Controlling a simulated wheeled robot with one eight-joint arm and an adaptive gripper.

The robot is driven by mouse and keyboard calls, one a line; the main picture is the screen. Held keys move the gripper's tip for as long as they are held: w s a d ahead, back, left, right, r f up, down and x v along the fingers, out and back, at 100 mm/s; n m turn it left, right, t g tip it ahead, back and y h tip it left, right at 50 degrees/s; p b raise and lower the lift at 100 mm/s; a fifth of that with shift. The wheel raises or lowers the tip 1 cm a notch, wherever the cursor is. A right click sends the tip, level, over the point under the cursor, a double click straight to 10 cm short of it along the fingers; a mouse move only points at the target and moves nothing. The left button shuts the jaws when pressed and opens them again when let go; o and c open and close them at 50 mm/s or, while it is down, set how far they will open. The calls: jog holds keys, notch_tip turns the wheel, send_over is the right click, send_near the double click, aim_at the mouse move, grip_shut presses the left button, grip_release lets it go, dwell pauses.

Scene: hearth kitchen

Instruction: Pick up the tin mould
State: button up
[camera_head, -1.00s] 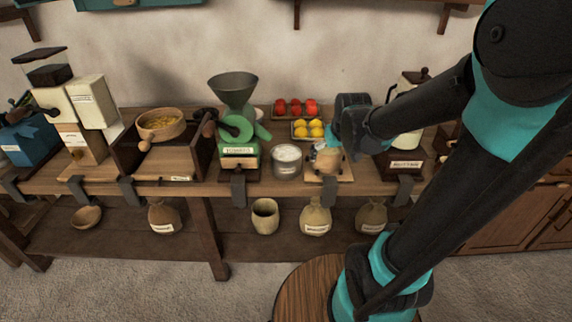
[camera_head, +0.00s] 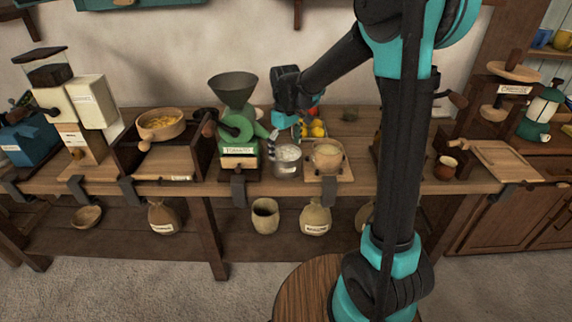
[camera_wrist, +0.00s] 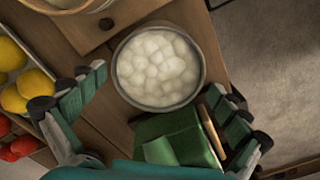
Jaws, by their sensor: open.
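The tin mould (camera_head: 287,164) is a round grey metal tin filled with white lumps. It stands upright on the bench between the green grinder and a wooden bowl. In the wrist view the tin mould (camera_wrist: 119,85) is seen from above, with its whole rim visible. My gripper (camera_head: 288,132) is above and slightly behind it in the head view. In the wrist view my gripper (camera_wrist: 158,80) is open, with one finger to either side of the tin and nothing held. I cannot tell the exact height of the fingertips above the rim.
The green grinder (camera_head: 239,130) stands close on the left; its green part (camera_wrist: 180,138) is near my right finger. The wooden bowl (camera_head: 327,157) on a board is close on the right. Trays of lemons (camera_head: 317,130) and red fruit lie behind.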

aim_at(286, 159)
jog(key=shift+d+f, duration=0.1)
jog(key=shift+f, duration=2.2)
jog(key=c, duration=1.6)
jog(key=shift+o, duration=0.2)
